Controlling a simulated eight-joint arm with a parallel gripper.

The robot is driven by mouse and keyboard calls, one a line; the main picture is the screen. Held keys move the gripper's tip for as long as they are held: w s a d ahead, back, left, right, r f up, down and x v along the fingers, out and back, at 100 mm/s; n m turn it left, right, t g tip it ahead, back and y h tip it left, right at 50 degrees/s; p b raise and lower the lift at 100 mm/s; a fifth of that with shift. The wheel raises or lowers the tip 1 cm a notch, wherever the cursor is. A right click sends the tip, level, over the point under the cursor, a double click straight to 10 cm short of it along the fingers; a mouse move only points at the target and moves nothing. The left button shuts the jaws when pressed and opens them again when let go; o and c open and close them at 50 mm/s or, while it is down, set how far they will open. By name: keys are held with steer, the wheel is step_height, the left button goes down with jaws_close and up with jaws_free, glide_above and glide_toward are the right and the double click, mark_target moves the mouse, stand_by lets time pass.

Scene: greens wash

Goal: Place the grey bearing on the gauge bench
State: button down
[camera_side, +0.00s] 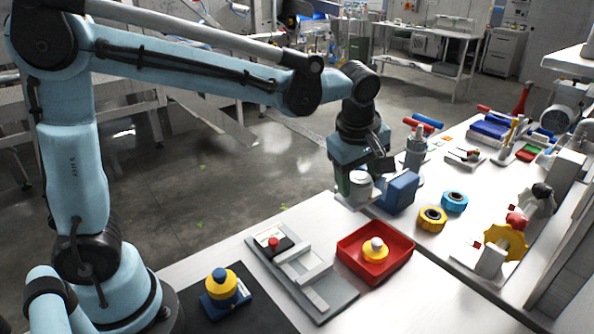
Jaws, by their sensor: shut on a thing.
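My gripper (361,193) is at the end of the pale blue arm, pointing down near the left edge of the white worktop. It is shut on a short, light grey cylinder, which looks like the grey bearing (360,185). The bearing is upright, with its lower part close to the worktop; I cannot tell whether it touches. A grey flat fixture (337,303) with a red knob and a raised rail lies nearer the camera, left of the red tray. It may be the gauge bench, but I cannot tell for sure.
A blue block (402,190) stands just right of my gripper. A red tray (347,246) holds a yellow and white part. A yellow ring (432,219) and a blue ring (454,202) lie to the right. A yellow-topped blue part (222,286) stands on a dark mat at front left.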

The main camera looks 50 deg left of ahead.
mark_target(342, 203)
steer(key=s, duration=0.2)
steer(key=s+f, duration=0.1)
steer(key=s, duration=0.1)
steer(key=shift+d+f, duration=0.1)
steer(key=shift+s+f, duration=0.1)
steer(key=shift+f, duration=0.05)
steer(key=w+a+f, duration=0.1)
steer(key=a+f, duration=0.1)
steer(key=a, duration=0.1)
steer(key=w+a+f, duration=0.2)
steer(key=a, duration=0.2)
steer(key=w+a+f, duration=0.2)
steer(key=a+f, duration=0.1)
steer(key=shift+a, duration=0.2)
steer(key=shift+f, duration=1.95)
steer(key=shift+c, duration=1.5)
jaws_free()
steer(key=shift+f, duration=0.1)
